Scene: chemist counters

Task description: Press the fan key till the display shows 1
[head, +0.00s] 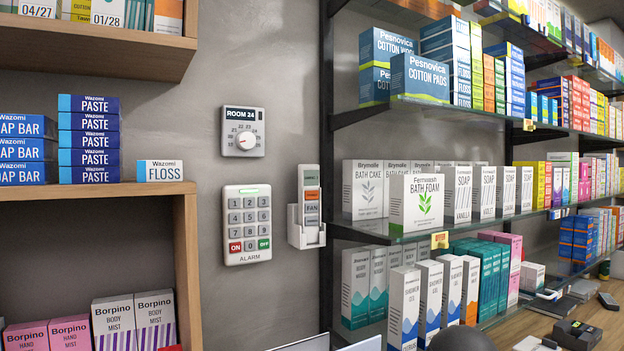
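A slim remote (311,182) stands upright in a white wall holder (307,239), right of the alarm keypad. Its small greenish display (311,174) is near the top; the characters on it are too small to read surely. An orange key (312,195) sits under the display. The grey key marked FAN (312,208) is below that, just above the holder's front. The remote's lower part is partly hidden by the holder.
A thermostat dial (243,132) reading ROOM 24 and an alarm keypad (247,224) are on the wall to the left. A wooden shelf (187,245) stands farther left. Glass shelves (420,234) with boxes stand close on the right. A card terminal (577,334) lies on the counter.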

